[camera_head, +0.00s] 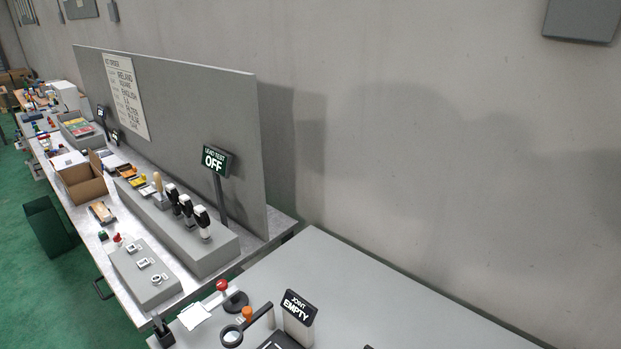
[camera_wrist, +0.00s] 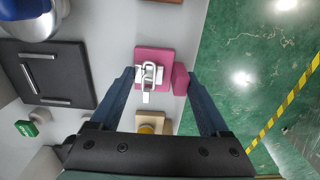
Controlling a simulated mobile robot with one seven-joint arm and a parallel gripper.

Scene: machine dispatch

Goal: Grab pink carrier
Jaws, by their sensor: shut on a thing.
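The pink carrier (camera_wrist: 143,54) shows in the wrist view as a flat pink plate with a silver clasp-like fitting on it and a pink block at its right side. My gripper (camera_wrist: 160,76) has its two dark blue fingers on either side of the carrier, the right fingertip by the pink block. The gripper is shut on the carrier. The exact contact at the left fingertip is hard to see. Neither the carrier nor my gripper shows in the head view.
In the wrist view, a tan block with a yellow part (camera_wrist: 150,117) lies below the carrier, and a black panel (camera_wrist: 62,88) lies left. The green floor (camera_wrist: 245,70) is at right. The head view shows a bench with a grey switch box (camera_head: 185,238) and the "JOINT EMPTY" sign (camera_head: 298,308).

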